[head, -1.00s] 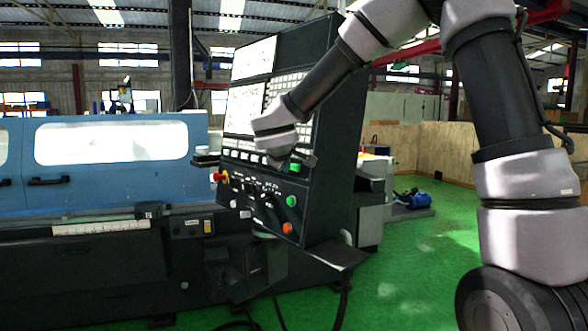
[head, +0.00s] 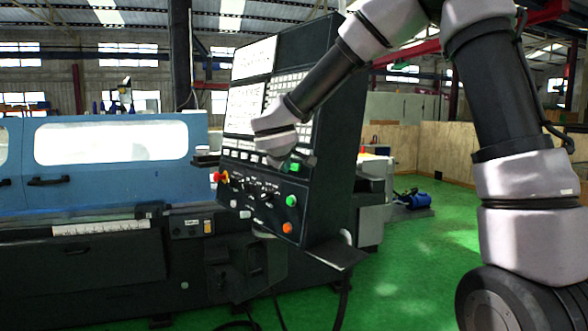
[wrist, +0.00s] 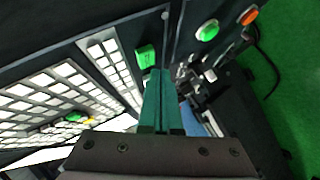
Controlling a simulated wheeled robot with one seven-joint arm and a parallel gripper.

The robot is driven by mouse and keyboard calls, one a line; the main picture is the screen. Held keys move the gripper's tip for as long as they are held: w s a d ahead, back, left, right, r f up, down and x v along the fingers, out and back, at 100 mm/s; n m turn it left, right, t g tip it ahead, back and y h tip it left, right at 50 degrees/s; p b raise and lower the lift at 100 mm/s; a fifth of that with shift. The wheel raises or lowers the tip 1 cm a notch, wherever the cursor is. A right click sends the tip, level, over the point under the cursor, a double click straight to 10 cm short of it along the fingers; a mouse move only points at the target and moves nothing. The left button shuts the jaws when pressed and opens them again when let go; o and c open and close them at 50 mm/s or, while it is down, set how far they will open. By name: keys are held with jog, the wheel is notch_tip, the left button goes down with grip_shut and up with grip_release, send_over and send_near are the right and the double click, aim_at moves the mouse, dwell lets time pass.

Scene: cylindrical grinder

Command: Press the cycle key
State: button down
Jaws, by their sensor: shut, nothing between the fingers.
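The control panel (head: 318,190) stands upright at the middle of the head view. A green rectangular key (head: 294,167) is on it, below the white keypad; I cannot read a label. In the wrist view the green key (wrist: 146,56) is just beyond and slightly left of the fingertips. My gripper (wrist: 160,74) is shut and empty, its teal fingers together and pointing at the panel. It is very close to the key, but I cannot tell whether it touches. In the head view my wrist hides part of the keypad.
A round green button (head: 291,200) and an orange button (head: 288,228) sit lower on the panel. A red knob (head: 220,177) is at its left edge. Rows of white keys (wrist: 50,95) lie left of the fingers. The blue machine (head: 110,160) stands left; green floor is open at right.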

jog(key=shift+d, duration=0.1)
jog(key=shift+w+d, duration=0.2)
jog(key=shift+w, duration=0.05)
jog(key=shift+w+d+f, duration=0.15)
jog(key=shift+w+d, duration=0.1)
jog(key=shift+d, duration=0.1)
dwell(1.1)
jog(key=shift+a, duration=0.1)
jog(key=shift+s+a, duration=0.5)
jog(key=shift+a, duration=0.05)
jog(key=shift+s+a+r, duration=0.3)
jog(key=shift+s+a, duration=0.5)
jog(key=shift+a, duration=0.2)
jog(key=shift+s+a+r, duration=0.3)
jog(key=shift+s+a, duration=0.45)
jog(key=shift+a, duration=0.2)
